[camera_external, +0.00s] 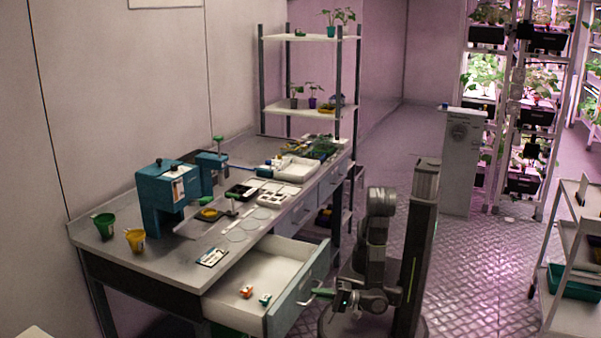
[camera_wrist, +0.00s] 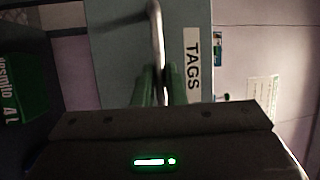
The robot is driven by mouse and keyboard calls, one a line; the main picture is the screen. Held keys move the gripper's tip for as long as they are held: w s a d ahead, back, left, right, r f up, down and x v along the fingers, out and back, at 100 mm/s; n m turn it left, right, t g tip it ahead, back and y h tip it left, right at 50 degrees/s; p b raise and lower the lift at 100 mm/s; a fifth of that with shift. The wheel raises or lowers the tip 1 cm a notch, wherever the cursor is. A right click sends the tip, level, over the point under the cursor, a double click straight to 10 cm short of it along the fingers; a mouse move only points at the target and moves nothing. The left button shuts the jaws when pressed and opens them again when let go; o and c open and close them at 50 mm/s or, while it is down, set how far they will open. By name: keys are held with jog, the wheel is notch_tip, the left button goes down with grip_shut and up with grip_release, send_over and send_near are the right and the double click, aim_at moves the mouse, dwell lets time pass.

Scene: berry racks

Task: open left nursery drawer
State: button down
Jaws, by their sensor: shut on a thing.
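The left drawer (camera_external: 287,255) under the bench stands pulled well out, its white inside showing two small coloured items. Its blue-grey front (camera_wrist: 115,50) has a white TAGS label (camera_wrist: 192,65) in the wrist view. A curved metal handle (camera_wrist: 157,30) is fixed to this front. My gripper (camera_external: 338,298) is at the drawer front in the outside view. Its green fingers (camera_wrist: 158,86) are shut on the handle in the wrist view. The exact contact is partly hidden by the fingers.
The bench top (camera_external: 130,262) holds a teal machine (camera_external: 172,198), a green pot (camera_external: 104,225), a yellow pot (camera_external: 135,240) and trays. A white cart (camera_external: 570,318) stands at the right. The floor (camera_external: 465,265) between is clear. A green container (camera_wrist: 22,85) shows at left in the wrist view.

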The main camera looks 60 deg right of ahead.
jog(key=s+p, duration=0.2)
jog(key=s, duration=0.4)
jog(key=shift+s, duration=0.1)
jog(key=c, duration=1.5)
grip_release()
jog(key=p+v, duration=0.1)
jog(key=v, duration=1.3)
jog(key=shift+p, duration=0.3)
jog(key=shift+a, duration=0.1)
jog(key=b+x, duration=0.1)
jog(key=x, duration=1.3)
jog(key=shift+s, duration=0.1)
